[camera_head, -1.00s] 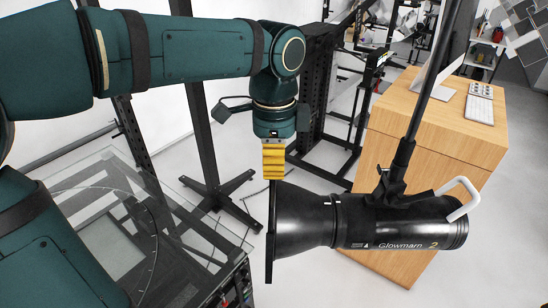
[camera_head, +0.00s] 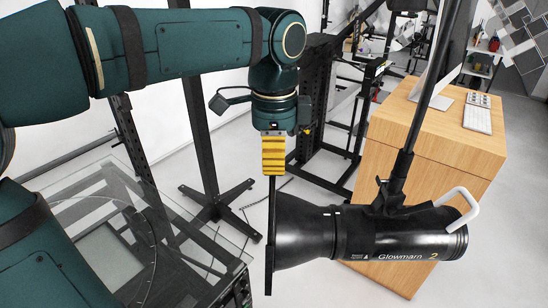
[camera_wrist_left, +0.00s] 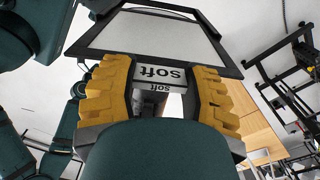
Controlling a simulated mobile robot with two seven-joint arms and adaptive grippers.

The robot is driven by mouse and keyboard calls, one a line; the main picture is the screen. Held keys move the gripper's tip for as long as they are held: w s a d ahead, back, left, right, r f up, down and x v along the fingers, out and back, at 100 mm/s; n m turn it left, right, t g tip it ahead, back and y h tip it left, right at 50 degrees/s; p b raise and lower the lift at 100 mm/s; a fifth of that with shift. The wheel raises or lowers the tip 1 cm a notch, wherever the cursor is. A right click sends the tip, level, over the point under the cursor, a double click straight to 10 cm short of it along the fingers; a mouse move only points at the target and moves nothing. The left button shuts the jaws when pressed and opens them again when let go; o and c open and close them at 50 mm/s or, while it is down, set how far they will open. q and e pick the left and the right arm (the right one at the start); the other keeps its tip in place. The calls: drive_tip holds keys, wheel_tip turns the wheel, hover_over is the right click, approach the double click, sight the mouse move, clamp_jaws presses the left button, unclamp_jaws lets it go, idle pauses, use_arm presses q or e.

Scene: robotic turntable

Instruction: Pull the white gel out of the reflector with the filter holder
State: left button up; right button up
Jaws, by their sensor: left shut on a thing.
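The black studio light (camera_head: 390,232) hangs on a pole with its reflector (camera_head: 305,232) facing left. The filter holder (camera_head: 269,270) is a thin dark plate seen edge-on at the reflector's mouth. My left gripper (camera_head: 273,172), with yellow fingers, is directly above it, pointing down. In the left wrist view, the gripper (camera_wrist_left: 160,95) is shut on the "soft" tab of the white gel (camera_wrist_left: 150,33), a pale panel in a dark frame. In the head view the gel shows only as a thin dark upright edge below the fingers. My right gripper is not in view.
A wooden desk (camera_head: 440,130) with a monitor and keyboard (camera_head: 478,115) stands behind the light. A dark stand with a cross-shaped base (camera_head: 215,200) is behind my left arm. A glass-topped table (camera_head: 110,230) is at lower left.

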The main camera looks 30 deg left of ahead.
use_arm(q)
drive_tip(key=shift+w+d+r, duration=0.1)
drive_tip(key=shift+d+r, duration=0.05)
drive_tip(key=shift+r, duration=5.45)
